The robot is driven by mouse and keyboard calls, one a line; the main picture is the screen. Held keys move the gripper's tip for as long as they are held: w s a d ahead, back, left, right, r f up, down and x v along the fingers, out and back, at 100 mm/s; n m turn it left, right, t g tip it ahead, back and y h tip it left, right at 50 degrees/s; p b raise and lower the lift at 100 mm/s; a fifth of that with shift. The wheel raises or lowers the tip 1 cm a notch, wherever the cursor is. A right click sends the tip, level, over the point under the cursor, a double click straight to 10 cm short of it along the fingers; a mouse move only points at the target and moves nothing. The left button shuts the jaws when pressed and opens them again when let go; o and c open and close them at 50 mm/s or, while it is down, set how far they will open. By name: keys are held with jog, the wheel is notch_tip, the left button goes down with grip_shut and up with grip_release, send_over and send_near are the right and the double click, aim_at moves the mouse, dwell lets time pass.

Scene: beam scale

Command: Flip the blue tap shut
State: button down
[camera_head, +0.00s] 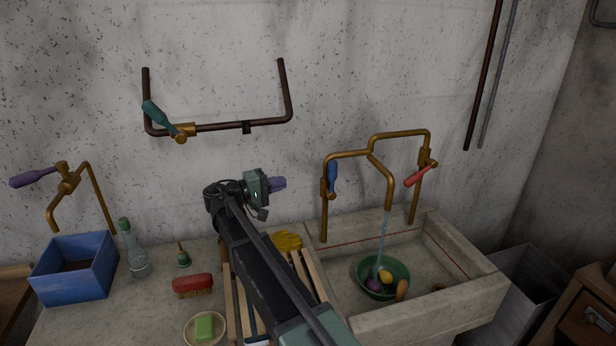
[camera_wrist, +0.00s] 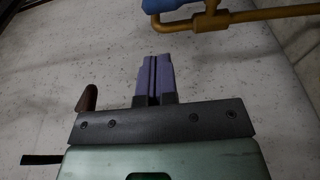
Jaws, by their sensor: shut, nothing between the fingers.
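The blue tap handle (camera_head: 332,177) sits on the left brass pipe of the double tap (camera_head: 350,154) above the stone sink, upright along the pipe. Water (camera_head: 382,240) runs from the shared spout. In the wrist view the blue handle (camera_wrist: 163,5) shows at the top edge, partly cut off, beside its brass fitting. My gripper (camera_head: 279,184) is left of the blue handle and apart from it. Its purple fingers (camera_wrist: 154,78) are shut together with nothing between them.
A red tap handle (camera_head: 417,176) is on the right pipe. The sink (camera_head: 455,288) holds a green bowl (camera_head: 400,270) with vegetables. A purple-handled tap (camera_head: 34,177), blue box (camera_head: 75,268), bottle (camera_head: 133,250) and red brush (camera_head: 192,284) are at left. A teal-handled valve (camera_head: 160,117) is on the wall.

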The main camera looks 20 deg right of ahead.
aim_at(332, 179)
jog(key=w+d, duration=0.1)
jog(key=d, duration=1.2)
jog(key=shift+w+d, duration=0.25)
jog(key=shift+d, duration=0.05)
jog(key=shift+d, duration=0.1)
